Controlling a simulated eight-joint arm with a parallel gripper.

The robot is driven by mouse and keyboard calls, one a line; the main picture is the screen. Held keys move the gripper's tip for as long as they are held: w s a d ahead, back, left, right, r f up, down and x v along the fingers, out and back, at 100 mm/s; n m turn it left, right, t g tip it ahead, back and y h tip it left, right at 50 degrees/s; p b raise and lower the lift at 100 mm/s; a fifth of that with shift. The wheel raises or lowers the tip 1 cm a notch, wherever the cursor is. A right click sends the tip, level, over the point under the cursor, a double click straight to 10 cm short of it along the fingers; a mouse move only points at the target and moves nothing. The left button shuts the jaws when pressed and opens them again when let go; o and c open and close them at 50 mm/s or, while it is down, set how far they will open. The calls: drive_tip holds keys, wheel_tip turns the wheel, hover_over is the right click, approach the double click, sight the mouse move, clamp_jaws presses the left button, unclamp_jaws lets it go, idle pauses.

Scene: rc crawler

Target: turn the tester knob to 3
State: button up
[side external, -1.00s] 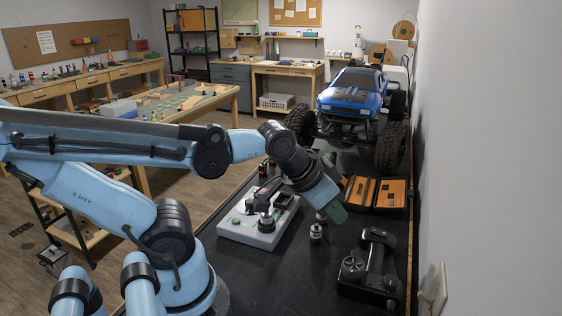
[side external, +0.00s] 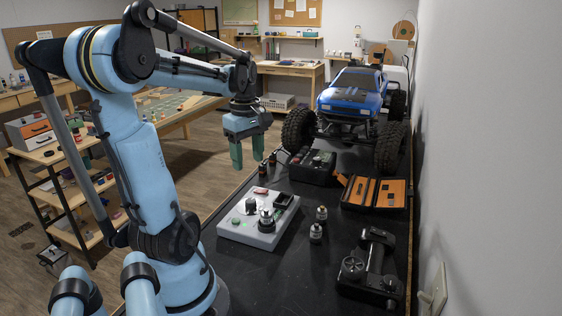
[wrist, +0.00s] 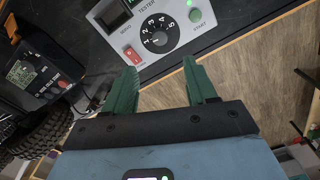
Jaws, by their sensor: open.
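The tester is a pale grey box (side external: 241,233) on the black bench in the side view. Its black knob (side external: 251,205) stands near the red switch and the green button. In the wrist view the tester panel (wrist: 211,8) shows the knob (wrist: 158,36) with white numbers around it, between a red switch (wrist: 132,56) and a green START button (wrist: 195,15). I cannot tell which number the knob points to. My gripper (side external: 248,160) is open and empty, fingers down, above and behind the tester, clear of the knob. Its green fingers (wrist: 160,72) also show in the wrist view.
Two small bottle-like items (side external: 316,232) stand right of the tester. A black device (side external: 368,268) lies front right. An open orange-lined case (side external: 374,192), a dark box (side external: 312,165) and the blue crawler (side external: 352,92) are farther back. A wall bounds the bench's right side.

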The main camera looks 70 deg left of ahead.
sight(250, 200)
drive_tip(key=shift+f, duration=5.95)
clamp_jaws()
